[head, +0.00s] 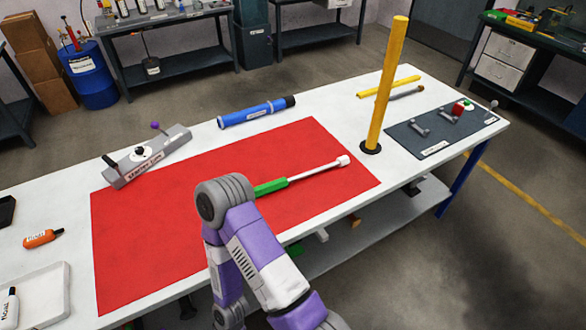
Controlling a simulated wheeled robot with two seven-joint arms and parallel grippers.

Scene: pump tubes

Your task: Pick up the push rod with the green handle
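The push rod (316,172) lies on the red mat (150,235) in the middle of the white table. Its green handle (271,187) is at the left end, and its pale shaft runs right to a white tip (343,160). One of my arms stands bent in front of it at the bottom middle. The arm's grey joint is beside the handle in the picture and may hide its left end. Neither gripper's fingers show, so I cannot tell where they are relative to the rod.
A grey device with levers (148,157) stands at the mat's upper left. A blue tube (257,112) lies behind the mat. A tall yellow post (385,90) rises at the right, near a dark board (442,130). An orange bottle (42,238) and white tray (40,292) are left.

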